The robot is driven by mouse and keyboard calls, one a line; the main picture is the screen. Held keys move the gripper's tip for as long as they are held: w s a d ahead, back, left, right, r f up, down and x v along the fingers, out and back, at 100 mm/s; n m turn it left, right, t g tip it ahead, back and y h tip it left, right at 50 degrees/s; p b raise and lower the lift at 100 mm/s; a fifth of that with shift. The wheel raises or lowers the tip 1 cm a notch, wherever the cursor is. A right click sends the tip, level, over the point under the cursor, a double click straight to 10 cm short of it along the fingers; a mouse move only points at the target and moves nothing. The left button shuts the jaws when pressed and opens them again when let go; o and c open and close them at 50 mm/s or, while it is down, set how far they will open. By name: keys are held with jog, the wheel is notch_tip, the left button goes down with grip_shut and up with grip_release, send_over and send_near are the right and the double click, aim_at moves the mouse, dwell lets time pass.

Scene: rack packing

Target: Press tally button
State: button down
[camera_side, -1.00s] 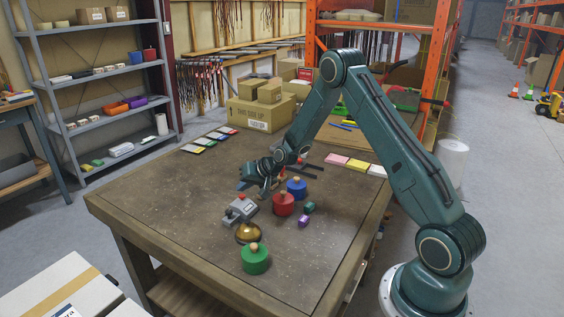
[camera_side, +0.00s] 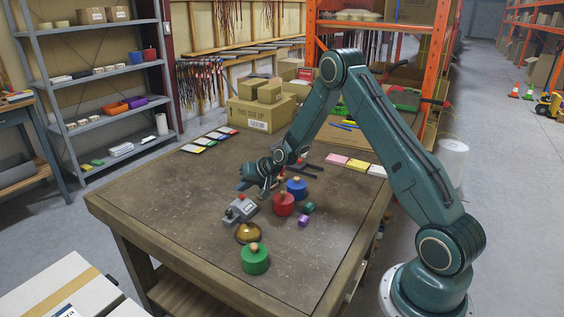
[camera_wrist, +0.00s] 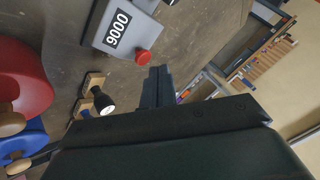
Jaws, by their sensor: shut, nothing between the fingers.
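The tally counter (camera_side: 238,210) is a grey box with a red button (camera_side: 241,196) on the table, left of the red lidded pot. My gripper (camera_wrist: 160,72) is shut and empty. In the side view my gripper (camera_side: 264,192) hangs behind and to the right of the counter, apart from the button. Its fingertips are small and hard to make out there.
A red pot (camera_side: 283,205), blue pot (camera_side: 297,190), green pot (camera_side: 255,261) and brass dome (camera_side: 247,234) stand near the counter. Small purple (camera_side: 303,221) and teal (camera_side: 310,207) blocks lie to the right.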

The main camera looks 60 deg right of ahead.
jog(key=shift+f, duration=1)
dwell(1.5)
jog(key=shift+r, duration=0.95)
jog(key=shift+r, duration=0.15)
notch_tip(320, 180, up, 5)
jog(key=shift+f, duration=0.1)
dwell(0.6)
dwell(0.6)
